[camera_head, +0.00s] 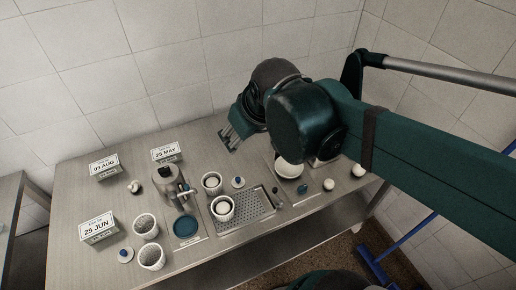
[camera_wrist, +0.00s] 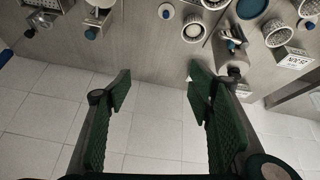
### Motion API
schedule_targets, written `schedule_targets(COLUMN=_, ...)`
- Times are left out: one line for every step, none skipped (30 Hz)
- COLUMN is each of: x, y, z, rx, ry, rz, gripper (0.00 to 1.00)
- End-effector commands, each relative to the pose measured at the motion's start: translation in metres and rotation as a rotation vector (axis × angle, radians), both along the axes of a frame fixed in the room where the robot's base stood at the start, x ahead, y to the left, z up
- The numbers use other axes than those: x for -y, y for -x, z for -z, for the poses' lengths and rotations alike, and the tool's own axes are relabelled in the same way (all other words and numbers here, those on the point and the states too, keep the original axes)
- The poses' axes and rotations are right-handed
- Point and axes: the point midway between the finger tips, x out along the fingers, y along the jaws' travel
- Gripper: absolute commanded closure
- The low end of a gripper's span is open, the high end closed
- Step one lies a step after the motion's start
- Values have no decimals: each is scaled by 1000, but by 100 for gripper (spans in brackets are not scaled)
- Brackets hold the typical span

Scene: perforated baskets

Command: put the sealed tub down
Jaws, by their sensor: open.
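My gripper (camera_wrist: 158,88) is open in the wrist view, with nothing between its two green fingers. In the head view my gripper (camera_head: 228,138) is above the back of the steel table (camera_head: 95,190), near the wall. I cannot tell which container is the sealed tub. Two white perforated baskets (camera_head: 212,182) (camera_head: 222,207) with pale contents stand at the table's middle. Two more white perforated baskets (camera_head: 146,226) (camera_head: 151,256) stand at the front left. A white bowl (camera_head: 289,169) sits to the right, partly behind my arm.
Date cards read 03 AUG (camera_head: 103,168), 25 MAY (camera_head: 166,152) and 25 JUN (camera_head: 98,229). A metal appliance (camera_head: 166,180) and a blue dish (camera_head: 186,227) stand left of a perforated drain tray (camera_head: 252,204). The tiled wall (camera_wrist: 60,100) closes the table's back.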

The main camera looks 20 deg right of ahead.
Motion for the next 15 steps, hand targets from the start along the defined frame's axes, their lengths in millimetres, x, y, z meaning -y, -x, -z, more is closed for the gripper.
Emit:
schedule_targets(x=3, y=9, z=2, rx=10, ry=-10, rz=23, gripper=48)
schedule_targets(x=5, y=12, z=3, rx=16, ry=-17, rz=38, gripper=48)
schedule_targets(x=7, y=18, z=5, rx=24, ry=-27, rz=57, gripper=48)
schedule_targets(x=9, y=22, z=6, rx=31, ry=-34, rz=72, gripper=48)
schedule_targets(x=10, y=26, z=7, rx=36, ry=-40, rz=84, gripper=48)
schedule_targets(x=12, y=30, z=9, rx=44, ry=-50, rz=102, gripper=48)
schedule_targets(x=13, y=34, z=11, rx=49, ry=-55, rz=114, gripper=48)
schedule_targets(x=14, y=37, z=12, rx=54, ry=-61, rz=126, gripper=48)
schedule_targets(x=16, y=40, z=13, rx=61, ry=-69, rz=140, gripper=48)
schedule_targets(x=17, y=43, z=14, rx=65, ry=-74, rz=148, gripper=48)
schedule_targets(x=18, y=45, z=15, rx=69, ry=-79, rz=156, gripper=48)
schedule_targets(x=18, y=47, z=16, rx=74, ry=-84, rz=167, gripper=48)
schedule_targets(x=19, y=49, z=17, rx=76, ry=-88, rz=174, gripper=48)
schedule_targets(x=20, y=50, z=17, rx=79, ry=-90, rz=179, gripper=48)
schedule_targets(x=20, y=52, z=18, rx=81, ry=-94, rz=185, gripper=48)
